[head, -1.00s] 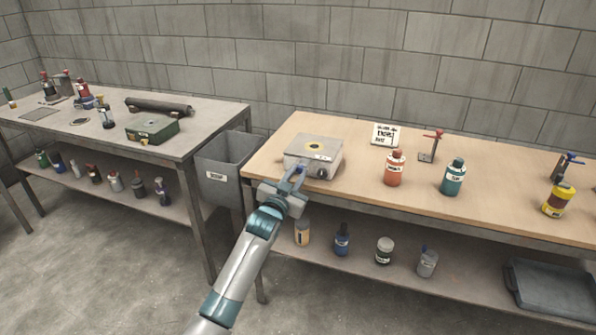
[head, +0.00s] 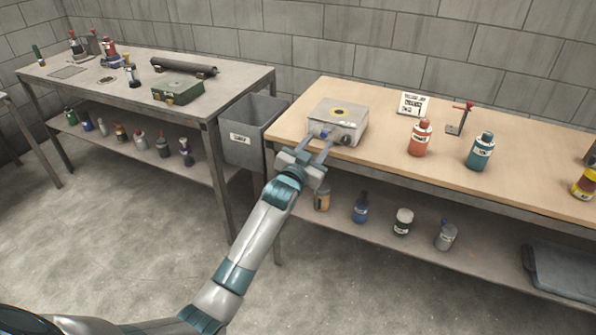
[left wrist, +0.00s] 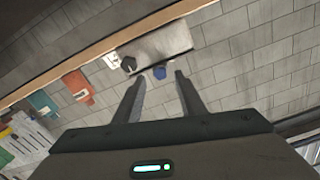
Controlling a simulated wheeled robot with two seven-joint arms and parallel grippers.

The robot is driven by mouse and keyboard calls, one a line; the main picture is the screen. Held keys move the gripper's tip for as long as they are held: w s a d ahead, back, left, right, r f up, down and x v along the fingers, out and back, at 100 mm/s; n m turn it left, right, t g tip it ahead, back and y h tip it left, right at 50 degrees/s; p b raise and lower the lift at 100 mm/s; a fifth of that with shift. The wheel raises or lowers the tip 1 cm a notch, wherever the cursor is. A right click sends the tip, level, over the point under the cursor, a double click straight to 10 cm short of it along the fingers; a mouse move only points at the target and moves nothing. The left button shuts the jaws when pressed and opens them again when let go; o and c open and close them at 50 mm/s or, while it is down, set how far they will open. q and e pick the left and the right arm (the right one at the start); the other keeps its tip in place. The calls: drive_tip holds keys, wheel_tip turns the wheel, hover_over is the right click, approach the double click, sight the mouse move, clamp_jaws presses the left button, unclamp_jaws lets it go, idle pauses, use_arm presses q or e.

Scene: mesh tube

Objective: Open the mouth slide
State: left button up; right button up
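A grey metal box (head: 352,112) with a yellow ring around a dark spot on its top stands at the left end of the wooden bench. Its front has a small blue knob (head: 323,135) and a black knob (head: 346,140) to the right. My left gripper (head: 318,141) is open and empty, just in front of the blue knob. In the left wrist view the blue knob (left wrist: 160,72) shows between the fingertips (left wrist: 158,77), seemingly just beyond them. I cannot make out a separate mouth slide. My right gripper is out of view.
A red bottle (head: 420,139), a teal bottle (head: 480,152), a sign card (head: 413,103) and a red-handled clamp (head: 460,118) stand on the bench to the right. A grey bin (head: 253,135) hangs left of it. Several bottles stand on the shelf below.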

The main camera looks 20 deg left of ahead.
use_arm(q)
drive_tip(key=s, duration=1.4)
drive_tip(key=shift+s+a+b, duration=0.3)
drive_tip(key=shift+s+b, duration=0.05)
drive_tip(key=shift+s, duration=0.05)
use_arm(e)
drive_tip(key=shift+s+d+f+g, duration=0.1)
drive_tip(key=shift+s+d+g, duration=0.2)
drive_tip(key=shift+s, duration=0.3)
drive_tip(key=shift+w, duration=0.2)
